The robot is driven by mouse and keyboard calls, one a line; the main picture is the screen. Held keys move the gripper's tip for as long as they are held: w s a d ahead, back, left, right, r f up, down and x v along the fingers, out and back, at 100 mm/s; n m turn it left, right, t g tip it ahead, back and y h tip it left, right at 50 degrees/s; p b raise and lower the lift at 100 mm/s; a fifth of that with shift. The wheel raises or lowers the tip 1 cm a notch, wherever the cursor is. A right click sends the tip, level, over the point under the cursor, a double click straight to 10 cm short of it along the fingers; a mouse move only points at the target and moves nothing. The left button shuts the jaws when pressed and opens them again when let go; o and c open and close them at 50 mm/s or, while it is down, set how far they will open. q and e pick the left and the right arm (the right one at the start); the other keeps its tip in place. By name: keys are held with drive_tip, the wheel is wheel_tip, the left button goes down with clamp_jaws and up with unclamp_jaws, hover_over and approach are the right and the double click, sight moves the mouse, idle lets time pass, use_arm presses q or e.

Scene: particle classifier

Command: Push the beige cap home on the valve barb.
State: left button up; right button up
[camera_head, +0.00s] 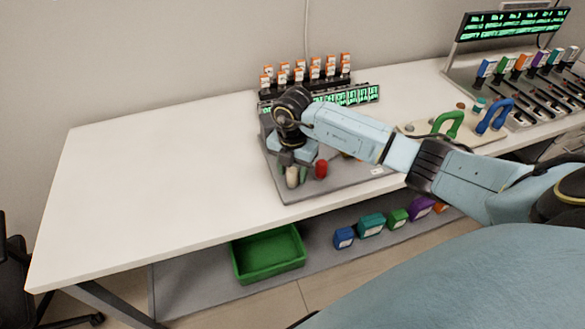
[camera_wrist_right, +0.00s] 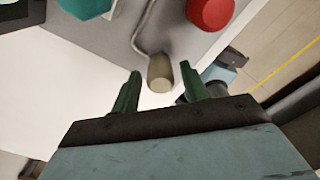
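The beige cap (camera_wrist_right: 160,74) sits at the end of a bent metal tube (camera_wrist_right: 141,28) in the right wrist view; how far it sits on the barb I cannot tell. It also shows in the head view (camera_head: 292,178) near the front left corner of the grey device base (camera_head: 322,190). My right gripper (camera_wrist_right: 160,68) is open, its two green fingers on either side of the cap, with a visible gap to each. In the head view the right gripper (camera_head: 291,173) points down over that corner. My left gripper is not in view.
A red knob (camera_head: 321,169) stands just right of the cap; it shows in the wrist view too (camera_wrist_right: 210,12). A rack of orange-topped vials (camera_head: 312,70) stands behind. Green (camera_head: 449,123) and blue (camera_head: 495,117) handles are at the right. The table's left side is clear.

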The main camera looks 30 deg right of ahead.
sight(293, 169)
drive_tip(key=shift+o, duration=1.2)
wheel_tip(293, 169, up, 14)
drive_tip(key=shift+f+p, duration=0.25)
drive_tip(key=shift+p, duration=0.15)
